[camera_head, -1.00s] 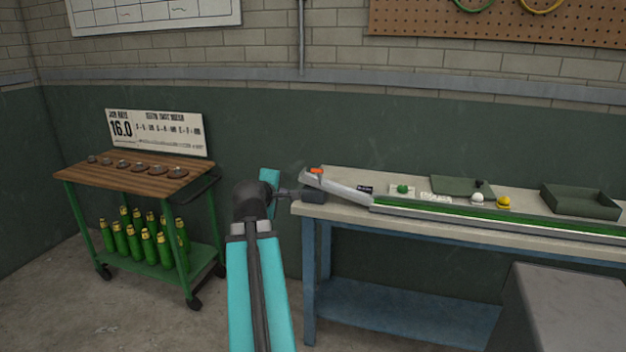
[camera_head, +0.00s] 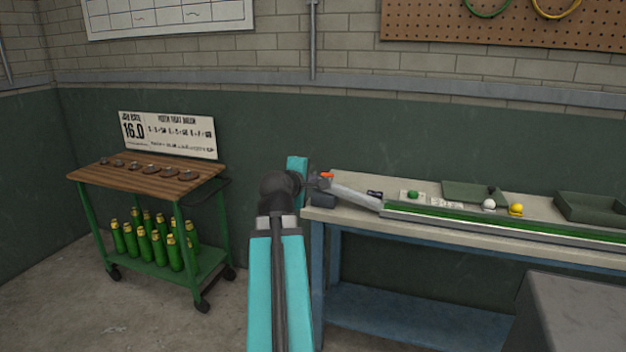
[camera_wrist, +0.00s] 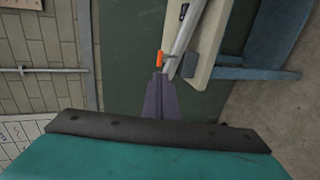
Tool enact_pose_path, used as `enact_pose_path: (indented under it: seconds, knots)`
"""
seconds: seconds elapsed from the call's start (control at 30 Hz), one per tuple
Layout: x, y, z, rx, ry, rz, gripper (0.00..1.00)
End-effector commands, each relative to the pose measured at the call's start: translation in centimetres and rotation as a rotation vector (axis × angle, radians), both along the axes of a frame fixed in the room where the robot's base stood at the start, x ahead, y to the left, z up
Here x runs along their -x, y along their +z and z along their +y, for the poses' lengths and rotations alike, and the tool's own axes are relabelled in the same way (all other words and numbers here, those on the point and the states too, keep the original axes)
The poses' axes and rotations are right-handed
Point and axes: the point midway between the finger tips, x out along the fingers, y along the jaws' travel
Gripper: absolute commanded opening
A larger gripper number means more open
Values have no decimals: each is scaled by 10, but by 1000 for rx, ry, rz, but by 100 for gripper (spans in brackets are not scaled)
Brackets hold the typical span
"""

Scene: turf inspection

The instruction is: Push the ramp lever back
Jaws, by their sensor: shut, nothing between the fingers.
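The ramp lever (camera_head: 327,175) is a small orange piece at the raised left end of the grey ramp (camera_head: 355,196); it also shows in the wrist view (camera_wrist: 160,60). The ramp slopes down to the right onto a green turf strip (camera_head: 450,214) on the bench. My gripper (camera_head: 320,181) is shut and empty, right by the lever at the ramp's upper end. In the wrist view its dark fingers (camera_wrist: 159,76) point at the lever, with tips very close to it. I cannot tell whether they touch. My gripper partly hides the ramp's end in the head view.
The bench (camera_head: 345,212) also holds a white ball (camera_head: 489,204), a yellow ball (camera_head: 516,209), a green ball (camera_head: 413,194) and a dark green tray (camera_head: 590,207). A cart (camera_head: 150,172) with green bottles stands at the left. A grey block (camera_head: 580,310) is at the front right.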

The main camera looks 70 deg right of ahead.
Motion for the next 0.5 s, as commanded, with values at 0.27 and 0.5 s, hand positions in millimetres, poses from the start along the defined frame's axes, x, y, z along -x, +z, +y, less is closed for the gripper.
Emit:
enact_pose_path:
  seconds: [0.27,0.5]
  knots:
    - [0,2,-7,0,-1,3,0]
    - [-1,0,-12,0,-2,1,0]
